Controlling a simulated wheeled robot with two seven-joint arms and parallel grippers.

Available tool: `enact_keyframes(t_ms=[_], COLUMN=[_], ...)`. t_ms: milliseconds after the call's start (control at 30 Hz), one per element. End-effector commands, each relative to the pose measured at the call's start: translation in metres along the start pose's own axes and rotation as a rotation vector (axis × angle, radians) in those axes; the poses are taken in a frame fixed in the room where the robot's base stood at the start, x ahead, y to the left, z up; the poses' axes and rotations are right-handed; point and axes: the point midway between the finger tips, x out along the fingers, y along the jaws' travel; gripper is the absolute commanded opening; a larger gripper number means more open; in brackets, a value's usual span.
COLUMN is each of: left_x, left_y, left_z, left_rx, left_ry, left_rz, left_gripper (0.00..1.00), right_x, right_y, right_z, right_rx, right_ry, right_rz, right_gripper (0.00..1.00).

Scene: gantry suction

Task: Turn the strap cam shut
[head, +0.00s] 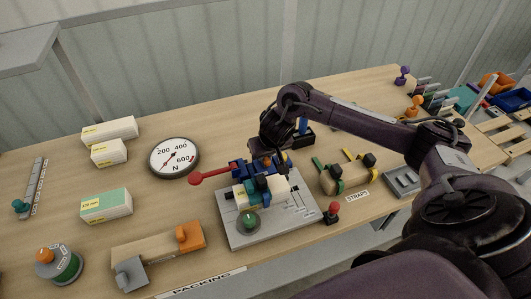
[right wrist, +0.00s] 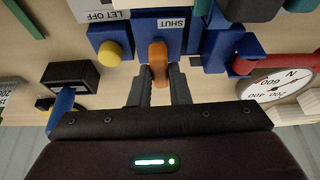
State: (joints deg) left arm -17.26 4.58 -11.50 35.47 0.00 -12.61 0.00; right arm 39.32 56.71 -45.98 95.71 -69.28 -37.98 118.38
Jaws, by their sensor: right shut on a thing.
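The strap cam is an orange lever (right wrist: 158,58) on a blue block with a label reading SHUT (right wrist: 172,24), upside down in the right wrist view. My right gripper (right wrist: 160,78) has its two dark fingers on either side of the lever's end and is shut on it. A LET OFF label (right wrist: 98,15) and a yellow knob (right wrist: 110,53) sit to the left of the lever. In the head view the blue device (head: 238,168) stands on a grey base plate (head: 285,222), and my right forearm and gripper partly cover it. My left gripper is not in view.
A red-knobbed handle (head: 196,178) sticks out left of the device, near a round dial (head: 174,157). Labelled cartons (head: 107,206) stand at the left. A wooden block with green and yellow straps (head: 346,178) stands at the right.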

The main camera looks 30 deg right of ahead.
Motion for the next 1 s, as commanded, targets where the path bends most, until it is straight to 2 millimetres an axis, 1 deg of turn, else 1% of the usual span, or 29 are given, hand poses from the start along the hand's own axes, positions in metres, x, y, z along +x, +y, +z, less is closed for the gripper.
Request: enact_keyframes(t_ms=[267,700,1000], left_x=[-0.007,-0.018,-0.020], left_y=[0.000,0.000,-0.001], left_z=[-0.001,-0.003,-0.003], left_rx=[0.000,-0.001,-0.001], left_ry=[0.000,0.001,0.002], left_rz=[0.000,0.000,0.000], left_gripper=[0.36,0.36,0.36], right_x=[-0.001,-0.001,0.000], right_y=[0.002,0.004,0.005], right_z=[0.000,-0.002,-0.003], right_rx=[-0.159,-0.540,-0.804], right_ry=[-0.001,0.000,0.001], right_rz=[-0.066,-0.226,-0.335], right_gripper=[0.00,0.00,0.00])
